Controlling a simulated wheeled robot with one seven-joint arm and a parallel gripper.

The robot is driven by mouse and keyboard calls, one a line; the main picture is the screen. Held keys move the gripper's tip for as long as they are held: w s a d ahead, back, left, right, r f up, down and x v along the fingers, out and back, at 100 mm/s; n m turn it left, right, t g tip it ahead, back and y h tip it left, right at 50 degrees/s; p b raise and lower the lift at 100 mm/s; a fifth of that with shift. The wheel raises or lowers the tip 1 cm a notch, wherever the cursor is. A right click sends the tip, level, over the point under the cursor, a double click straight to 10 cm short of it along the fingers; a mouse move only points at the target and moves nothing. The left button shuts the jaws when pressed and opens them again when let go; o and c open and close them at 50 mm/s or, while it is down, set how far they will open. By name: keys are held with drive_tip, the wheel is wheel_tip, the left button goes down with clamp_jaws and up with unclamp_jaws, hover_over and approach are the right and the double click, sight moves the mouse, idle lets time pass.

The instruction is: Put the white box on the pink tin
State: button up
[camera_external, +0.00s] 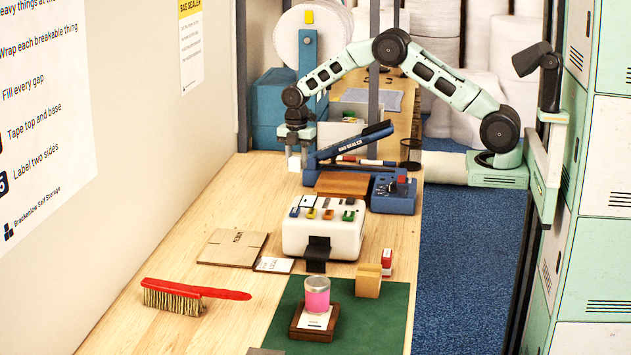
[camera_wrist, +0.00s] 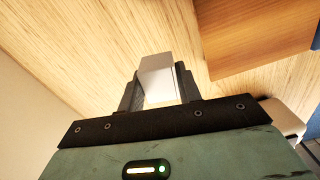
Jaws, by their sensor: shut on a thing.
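The white box (camera_external: 294,162) is held in my gripper (camera_external: 294,150) near the far left of the bench, by the blue bag sealer. In the wrist view the white box (camera_wrist: 158,78) sits between the two dark fingers of my gripper (camera_wrist: 160,88), which are shut on it. I cannot tell for sure how high it is above the bench. The pink tin (camera_external: 317,295) with a silvery lid stands upright on a small brown wooden block with a white label, on the green mat near the front. Nothing is on the tin.
A cardboard box (camera_external: 368,281) and a red-and-white box (camera_external: 386,262) are beside the tin. A red brush (camera_external: 195,293) and flat cardboard (camera_external: 232,247) lie left.

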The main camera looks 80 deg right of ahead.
drive_tip(key=shift+r, duration=0.5)
drive_tip(key=shift+a, duration=0.2)
drive_tip(key=w+a+r+n+p, duration=0.1)
drive_tip(key=a+r+n, duration=0.3)
drive_tip(key=a, duration=1.4)
drive_tip(key=w+a+r+n+p, duration=0.15)
drive_tip(key=a+n, duration=0.45)
drive_tip(key=a, duration=1.3)
drive_tip(key=s+a+r+n+p, duration=0.1)
drive_tip(key=s+a+n, duration=0.25)
drive_tip(key=a, duration=0.45)
drive_tip(key=s+a+r+n, duration=0.1)
drive_tip(key=s+a+n, duration=0.1)
drive_tip(key=s+a, duration=0.35)
drive_tip(key=n+p, duration=0.3)
drive_tip(key=n, duration=0.2)
hover_over(318, 287)
wheel_tip(318, 287, down, 3)
drive_tip(key=shift+r+m, duration=0.15)
drive_tip(key=shift+m, duration=0.1)
wheel_tip(318, 287, down, 4)
drive_tip(key=shift+f+p, duration=0.2)
drive_tip(key=shift+p, duration=0.7)
drive_tip(key=shift+f, duration=0.1)
